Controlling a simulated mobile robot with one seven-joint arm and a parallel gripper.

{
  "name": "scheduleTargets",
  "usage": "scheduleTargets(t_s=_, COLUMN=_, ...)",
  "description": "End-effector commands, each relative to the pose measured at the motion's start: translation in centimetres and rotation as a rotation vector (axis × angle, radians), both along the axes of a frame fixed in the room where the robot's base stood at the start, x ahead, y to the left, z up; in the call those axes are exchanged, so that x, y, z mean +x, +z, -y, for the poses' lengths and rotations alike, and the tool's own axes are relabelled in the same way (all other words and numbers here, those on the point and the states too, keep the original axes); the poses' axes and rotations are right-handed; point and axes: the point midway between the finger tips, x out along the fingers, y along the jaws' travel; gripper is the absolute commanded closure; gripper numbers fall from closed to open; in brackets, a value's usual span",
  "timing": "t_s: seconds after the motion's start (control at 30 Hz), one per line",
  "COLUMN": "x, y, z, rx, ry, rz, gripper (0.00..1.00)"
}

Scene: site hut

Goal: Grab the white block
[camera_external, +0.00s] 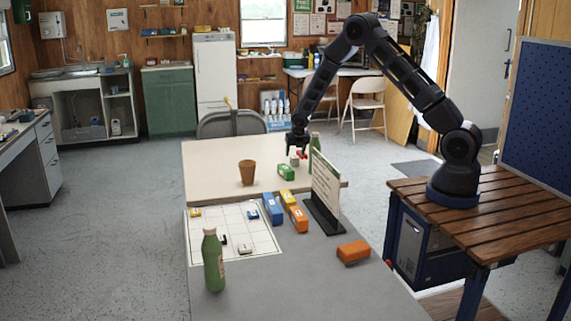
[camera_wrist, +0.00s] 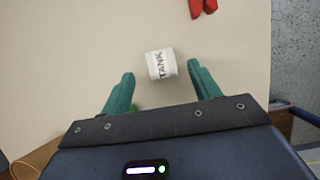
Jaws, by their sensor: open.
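In the external view my gripper (camera_external: 298,148) points down over the far part of the table. Its height above the tabletop is hard to tell.
A red object (camera_wrist: 203,6) lies beyond the block, to the right. A green block (camera_external: 286,172), a brown cup (camera_external: 247,172) and an upright sign (camera_external: 325,185) stand nearby. A green bottle (camera_external: 213,262), an orange block (camera_external: 353,252) and several other blocks are nearer the camera.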

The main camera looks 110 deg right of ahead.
Motion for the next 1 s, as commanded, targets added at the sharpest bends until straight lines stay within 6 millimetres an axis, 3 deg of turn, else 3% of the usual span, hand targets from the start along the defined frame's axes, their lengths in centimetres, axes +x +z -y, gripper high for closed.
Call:
scheduleTargets(t_s=0.3, x=-0.2, y=-3.6, z=1.5, rx=0.001, ry=0.000, rz=-0.001, gripper=0.38)
scheduleTargets(t_s=0.6, x=-0.2, y=-4.2, z=1.8, rx=0.000, ry=0.001, rz=0.000, gripper=0.38)
scheduleTargets(t_s=0.87, x=-0.2, y=-4.2, z=1.7, rx=0.000, ry=0.001, rz=0.000, gripper=0.87)
scheduleTargets(t_s=1.0, x=-0.1, y=-4.2, z=1.7, rx=0.000, ry=0.000, rz=0.000, gripper=0.88)
